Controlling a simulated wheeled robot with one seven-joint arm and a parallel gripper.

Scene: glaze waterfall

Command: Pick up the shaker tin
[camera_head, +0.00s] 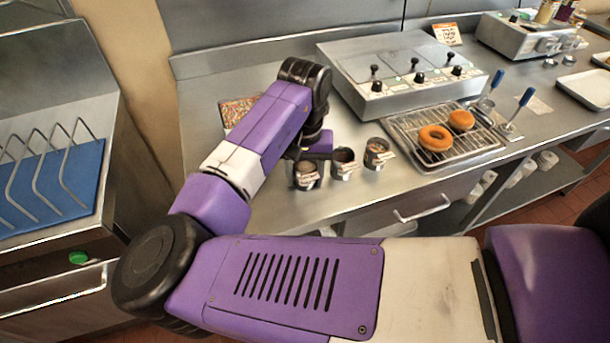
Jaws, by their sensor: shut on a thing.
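Three small metal tins stand in a row on the steel counter, each with a pale label on its front. The leftmost, which I take for the shaker tin (306,176), is directly below and in front of my gripper (308,153). My gripper points down at it and is shut on it; the fingers are small and mostly hidden by the wrist. The middle tin (343,164) and the right tin (377,154) stand close by on the right. I cannot tell whether the held tin is clear of the counter.
A wire rack (470,150) with two doughnuts (435,138) is right of the tins. A steel unit with knobs (400,72) stands behind. A tray of sprinkles (238,110) lies left, partly behind my arm. The front counter strip is bare.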

